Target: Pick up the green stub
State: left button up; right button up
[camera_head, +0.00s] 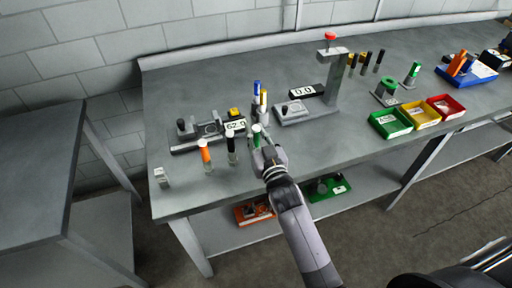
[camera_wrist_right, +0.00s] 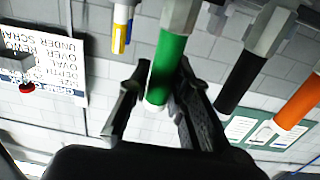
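The green stub (camera_head: 257,132) is at the right end of a near row on the bench, beside a black stub (camera_head: 231,144) and an orange stub (camera_head: 205,154). My right gripper (camera_head: 262,145) reaches it from the front. In the right wrist view the green stub (camera_wrist_right: 166,62) stands between the two fingers (camera_wrist_right: 165,80), pale end towards the camera and metal hex part at the top edge. I see no clear lift off the bench. My left gripper is not in view.
A fixture with a display (camera_head: 235,125) is left, and a post gauge (camera_head: 331,80) is right. Green, yellow and red bins (camera_head: 390,124) are further right. The bench front between gripper and bins is clear.

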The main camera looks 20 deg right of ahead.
grip_shut()
jog(key=shift+r, duration=0.2)
dwell(0.5)
